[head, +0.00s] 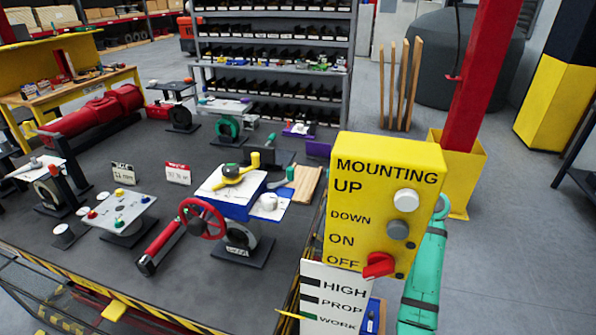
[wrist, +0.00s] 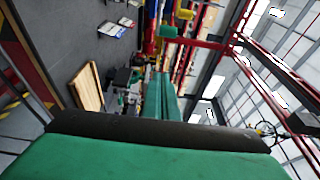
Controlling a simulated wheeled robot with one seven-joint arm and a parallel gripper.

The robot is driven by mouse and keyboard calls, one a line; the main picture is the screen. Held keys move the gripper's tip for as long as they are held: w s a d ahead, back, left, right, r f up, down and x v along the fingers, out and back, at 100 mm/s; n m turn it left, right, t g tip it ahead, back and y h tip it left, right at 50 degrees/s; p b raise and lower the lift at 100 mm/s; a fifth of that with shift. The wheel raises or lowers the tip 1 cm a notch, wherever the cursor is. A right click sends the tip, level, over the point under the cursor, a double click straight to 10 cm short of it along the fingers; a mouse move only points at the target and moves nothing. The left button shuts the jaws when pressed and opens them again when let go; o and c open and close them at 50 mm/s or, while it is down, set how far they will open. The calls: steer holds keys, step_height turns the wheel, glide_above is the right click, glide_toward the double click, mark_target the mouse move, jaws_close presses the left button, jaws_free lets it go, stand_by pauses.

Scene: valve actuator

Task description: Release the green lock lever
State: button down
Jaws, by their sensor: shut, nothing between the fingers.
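The valve actuator is a blue block (head: 232,207) with a white top plate (head: 215,183), standing on the dark bench in the head view. A red handwheel (head: 203,219) is on its left face. My gripper's fingers show in neither view. A green body with a black edge fills the bottom of the wrist view.
A yellow control box (head: 387,205) with knobs and a red switch stands close at front right, above a white panel (head: 340,295). A wooden board (head: 305,184) lies right of the actuator. Other test stands sit behind and left. A red post (head: 486,70) rises at right.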

steer(key=shift+a+r+g, duration=0.3)
steer(key=shift+a+r, duration=0.05)
steer(key=shift+r, duration=0.2)
steer(key=w+a, duration=0.1)
steer(key=a, duration=0.8)
steer(key=shift+w+a, duration=0.15)
stand_by(0.5)
